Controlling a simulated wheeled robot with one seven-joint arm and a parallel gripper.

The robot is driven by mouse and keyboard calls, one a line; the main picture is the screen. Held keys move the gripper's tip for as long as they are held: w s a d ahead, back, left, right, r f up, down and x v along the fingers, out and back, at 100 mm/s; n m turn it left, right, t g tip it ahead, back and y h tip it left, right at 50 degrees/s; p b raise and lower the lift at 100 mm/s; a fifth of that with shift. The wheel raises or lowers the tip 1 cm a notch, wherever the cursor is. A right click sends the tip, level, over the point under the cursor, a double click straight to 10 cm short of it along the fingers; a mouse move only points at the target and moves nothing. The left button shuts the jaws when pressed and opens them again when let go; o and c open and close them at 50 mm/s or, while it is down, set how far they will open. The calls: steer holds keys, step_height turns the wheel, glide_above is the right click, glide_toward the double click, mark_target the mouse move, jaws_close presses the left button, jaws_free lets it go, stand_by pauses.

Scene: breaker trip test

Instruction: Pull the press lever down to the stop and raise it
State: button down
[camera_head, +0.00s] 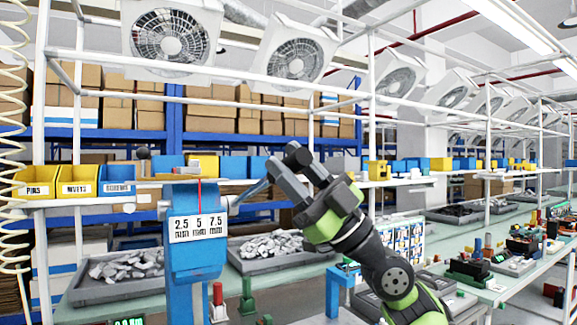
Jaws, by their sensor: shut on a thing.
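The blue press (193,256) stands upright left of centre. The press lever (250,193) leaves the right side of the press head and slopes up to the right. My gripper (277,172) is shut on the lever's outer end, to the right of the press head and a little above it. The jaws hide the lever's tip.
Grey trays of metal parts (124,267) lie on the bench either side of the press. Yellow and blue bins (78,182) sit on a shelf behind. A red-topped peg (218,294) stands beside the press base. White frame posts (371,110) rise behind my arm.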

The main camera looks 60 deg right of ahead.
steer(key=shift+a+f+y, duration=0.1)
steer(key=shift+y, duration=0.2)
steer(key=c, duration=0.9)
jaws_free()
steer(key=shift+o, duration=0.2)
steer(key=v, duration=1.5)
steer(key=shift+s+b, duration=0.35)
steer(key=shift+b, duration=0.05)
steer(key=shift+f, duration=0.15)
